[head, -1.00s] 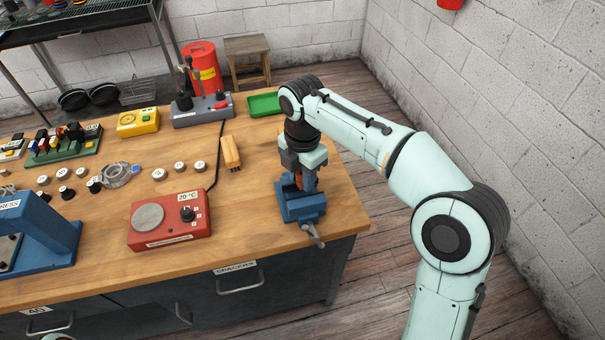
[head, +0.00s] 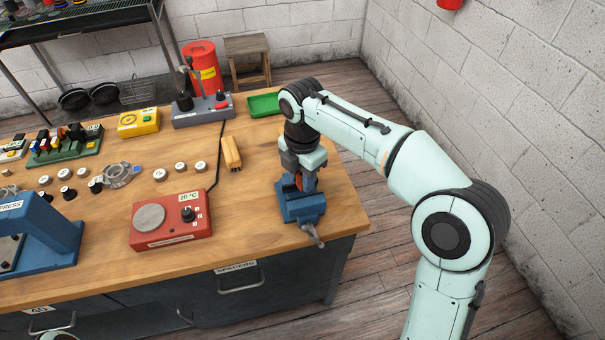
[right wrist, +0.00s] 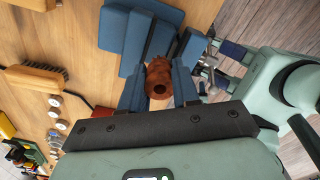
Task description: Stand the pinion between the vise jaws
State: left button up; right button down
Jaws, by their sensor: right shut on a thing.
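The blue vise (head: 301,208) stands at the right front corner of the bench. My right gripper (head: 299,181) points down just above it. In the right wrist view the gripper (right wrist: 158,88) is shut on the copper-brown pinion (right wrist: 158,78), one finger on each side. The pinion's end with a dark round bore faces the camera. The blue vise (right wrist: 113,28) lies behind it in that view, and the pinion overlaps the jaw area. I cannot tell whether its lower end is between the jaws or touching them.
A red hot plate (head: 170,222) and a wooden-handled brush (head: 231,153) stand left of the vise. A green tray (head: 264,104) and a grey tool stand (head: 203,110) are behind. A blue press (head: 45,235) is at the far left. Bare bench lies behind the vise.

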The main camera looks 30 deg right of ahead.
jog(key=shift+f, duration=0.15)
dwell(0.5)
jog(key=shift+f+b, duration=0.5)
jog(key=shift+f, duration=0.25)
jog(key=shift+f, duration=0.1)
jog(key=c, duration=0.8)
grip_release()
jog(key=shift+o, duration=0.2)
jog(key=shift+f, duration=0.1)
